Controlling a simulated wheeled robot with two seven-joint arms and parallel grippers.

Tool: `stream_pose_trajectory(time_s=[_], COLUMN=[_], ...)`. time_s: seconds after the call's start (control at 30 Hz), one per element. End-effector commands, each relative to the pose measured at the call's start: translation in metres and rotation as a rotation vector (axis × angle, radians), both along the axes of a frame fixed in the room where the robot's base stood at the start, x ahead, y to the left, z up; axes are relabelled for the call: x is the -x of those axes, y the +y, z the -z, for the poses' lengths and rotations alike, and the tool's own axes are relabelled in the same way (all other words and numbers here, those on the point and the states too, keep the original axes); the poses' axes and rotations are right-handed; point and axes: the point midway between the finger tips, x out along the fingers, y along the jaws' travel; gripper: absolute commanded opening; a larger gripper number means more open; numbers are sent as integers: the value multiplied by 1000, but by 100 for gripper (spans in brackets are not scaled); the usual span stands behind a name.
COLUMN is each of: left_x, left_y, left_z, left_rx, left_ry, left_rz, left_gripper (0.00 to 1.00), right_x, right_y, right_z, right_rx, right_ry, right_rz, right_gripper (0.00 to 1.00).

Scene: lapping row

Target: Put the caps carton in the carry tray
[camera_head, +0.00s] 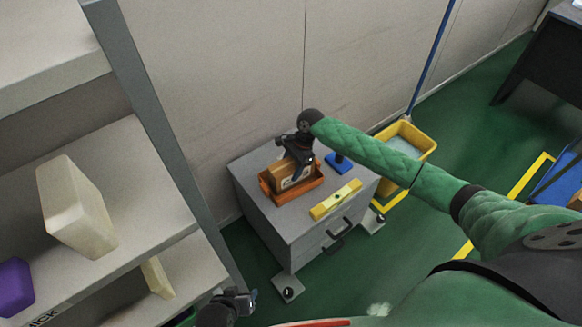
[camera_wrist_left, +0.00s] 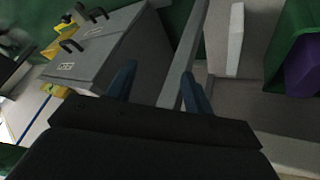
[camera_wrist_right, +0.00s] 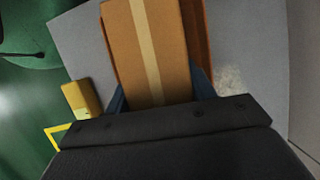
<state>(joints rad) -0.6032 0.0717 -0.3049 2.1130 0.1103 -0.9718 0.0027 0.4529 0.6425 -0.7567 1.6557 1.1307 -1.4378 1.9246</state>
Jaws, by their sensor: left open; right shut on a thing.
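The caps carton (camera_head: 281,178) is a brown box with a pale tape strip; it also fills the top middle of the right wrist view (camera_wrist_right: 148,50). My right gripper (camera_head: 294,168) is shut on it from above. The carry tray (camera_head: 300,190) is an orange-brown open tray on the grey cabinet. The carton is at or inside the tray, with its lower part hidden by the tray wall; I cannot tell whether it touches the tray floor. The tray wall also shows beside the carton in the right wrist view (camera_wrist_right: 197,40). My left gripper (camera_head: 243,298) is open and empty near the shelf's lower end.
The grey cabinet (camera_head: 258,215) also holds a yellow level (camera_head: 335,199) and a blue object (camera_head: 338,163). A yellow bucket (camera_head: 420,138) stands on the floor behind. The shelf (camera_head: 150,170) at left carries a cream container (camera_head: 75,206) and a purple one (camera_head: 15,284).

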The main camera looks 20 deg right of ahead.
Motion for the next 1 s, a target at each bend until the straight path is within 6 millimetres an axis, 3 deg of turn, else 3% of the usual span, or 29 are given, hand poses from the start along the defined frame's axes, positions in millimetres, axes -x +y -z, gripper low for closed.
stream_pose_trajectory(time_s=[0.27, 0.3, 0.4, 0.87, 1.0], left_x=[-3, -3, -3, -3, 1], left_y=[1, 1, 1, 0, 0], left_z=[-13, -14, -14, -3, 7], left_rx=[1, 2, 2, 3, -1], left_ry=[-5, -6, -6, -11, 1], left_rz=[1, 1, 1, -2, -1], left_gripper=[52, 52, 52, 52, 52], right_x=[0, 0, 0, 0, -3], right_y=[0, 0, 0, -1, -10], right_z=[1, 2, 2, -1, -25], right_rx=[0, 0, 0, 0, 0], right_ry=[-1, 0, 0, 0, -1], right_rz=[0, 0, 0, -1, -1], right_gripper=[23, 58, 76, 76, 76])
